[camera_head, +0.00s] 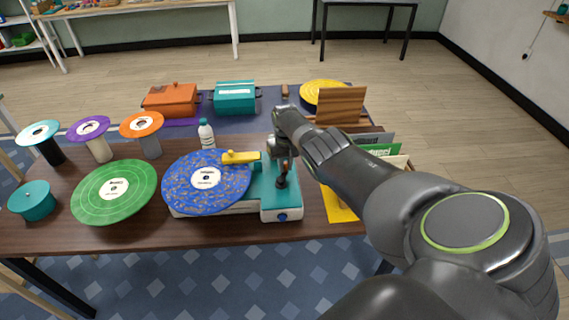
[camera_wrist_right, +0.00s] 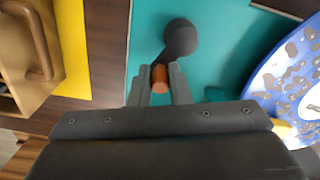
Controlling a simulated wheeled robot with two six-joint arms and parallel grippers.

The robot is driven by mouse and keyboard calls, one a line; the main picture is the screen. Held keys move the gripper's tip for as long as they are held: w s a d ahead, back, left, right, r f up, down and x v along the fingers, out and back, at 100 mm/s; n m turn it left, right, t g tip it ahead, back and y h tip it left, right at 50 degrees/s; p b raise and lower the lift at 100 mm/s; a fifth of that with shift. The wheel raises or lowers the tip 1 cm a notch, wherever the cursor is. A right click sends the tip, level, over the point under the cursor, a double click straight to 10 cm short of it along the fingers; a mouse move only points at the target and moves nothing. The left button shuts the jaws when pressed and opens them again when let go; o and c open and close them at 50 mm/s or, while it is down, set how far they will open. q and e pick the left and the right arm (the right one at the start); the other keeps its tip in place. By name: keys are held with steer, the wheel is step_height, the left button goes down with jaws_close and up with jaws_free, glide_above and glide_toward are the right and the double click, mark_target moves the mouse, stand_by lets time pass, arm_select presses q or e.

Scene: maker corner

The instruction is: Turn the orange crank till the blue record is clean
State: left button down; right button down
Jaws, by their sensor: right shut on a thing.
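The blue record (camera_head: 180,182) lies on a teal and white record machine (camera_head: 282,204) on the brown table. Brownish-grey blotches cover much of its blue surface; its rim also shows in the right wrist view (camera_wrist_right: 268,88). A yellow arm (camera_head: 240,157) reaches over the record's far right part. The crank has a black arm (camera_wrist_right: 179,42) and an upright orange handle (camera_wrist_right: 160,77) on the machine's teal top. My right gripper (camera_wrist_right: 160,84) is shut around the orange handle; its fingers sit on both sides. My left gripper is not in view.
A white bottle (camera_head: 206,134) stands behind the blue record. A green record (camera_head: 113,191) lies to its left, with several record-topped stands beyond. A wooden rack with sleeves (camera_head: 340,105) stands on the right, near my right arm. Orange (camera_head: 172,100) and teal (camera_head: 235,98) boxes are at the back.

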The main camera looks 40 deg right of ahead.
steer(key=shift+d, duration=0.1)
steer(key=c, duration=1.3)
jaws_free()
steer(key=shift+c, duration=0.2)
step_height(320, 180, up, 7)
steer(key=p, duration=0.3)
steer(key=shift+f, duration=0.2)
step_height(320, 180, up, 11)
steer(key=shift+b, duration=0.35)
